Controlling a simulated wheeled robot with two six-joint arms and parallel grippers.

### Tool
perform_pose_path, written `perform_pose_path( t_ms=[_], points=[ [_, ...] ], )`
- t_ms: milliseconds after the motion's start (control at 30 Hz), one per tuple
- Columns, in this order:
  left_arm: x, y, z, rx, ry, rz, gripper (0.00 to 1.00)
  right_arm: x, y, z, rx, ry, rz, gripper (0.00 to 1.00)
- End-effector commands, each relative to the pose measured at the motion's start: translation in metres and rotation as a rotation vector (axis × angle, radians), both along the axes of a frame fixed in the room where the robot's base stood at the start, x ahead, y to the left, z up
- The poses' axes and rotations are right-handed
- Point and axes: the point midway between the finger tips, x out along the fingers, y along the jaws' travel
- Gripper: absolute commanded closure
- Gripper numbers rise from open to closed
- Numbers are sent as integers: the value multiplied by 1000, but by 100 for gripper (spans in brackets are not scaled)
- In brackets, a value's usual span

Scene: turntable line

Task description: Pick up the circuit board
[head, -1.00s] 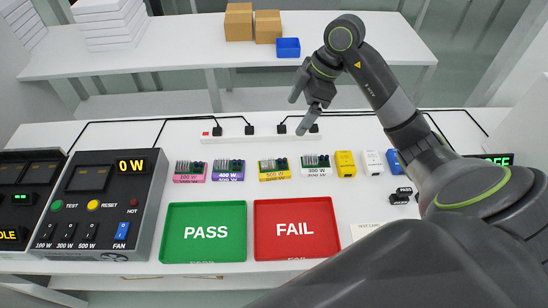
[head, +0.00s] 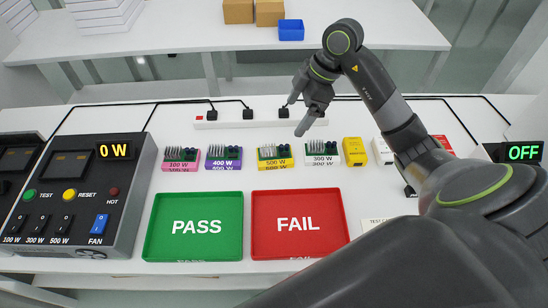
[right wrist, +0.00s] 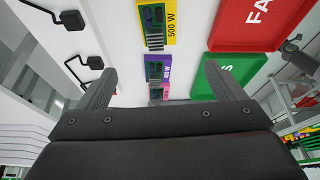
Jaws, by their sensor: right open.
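Several circuit boards with grey finned parts sit on coloured labelled bases in a row across the table. They are the pink 100 W board (head: 181,158), the purple 400 W board (head: 224,156), the yellow 500 W board (head: 274,156) and the white 300 W board (head: 321,153). My right gripper (head: 300,108) is open and empty, raised above the table near the power strip, behind the boards. In the right wrist view, the 400 W board (right wrist: 155,70) shows between the open fingers but farther off, with the 500 W board (right wrist: 155,25) beyond. My left gripper is not in view.
A green PASS tray (head: 195,249) and a red FAIL tray (head: 299,245) lie in front of the boards. A test console (head: 78,205) stands at left. A power strip (head: 250,123) with plugs and cables runs behind. A yellow block (head: 354,152) sits right of the boards.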

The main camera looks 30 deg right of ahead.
Motion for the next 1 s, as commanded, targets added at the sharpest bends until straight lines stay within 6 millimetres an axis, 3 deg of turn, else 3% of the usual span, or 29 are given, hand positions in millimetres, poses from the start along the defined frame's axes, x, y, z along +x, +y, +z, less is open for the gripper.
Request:
perform_pose_path(
  t_ms=[400, 767, 1000],
  points=[
    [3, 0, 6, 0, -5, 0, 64, 11, 31, -78, 4, 5, 0, 11],
    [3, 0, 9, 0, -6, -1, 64, 16, 41, -109, 3, 4, -1, 11],
    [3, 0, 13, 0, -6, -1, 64, 21, 51, -142, 2, 5, -1, 11]
  ],
)
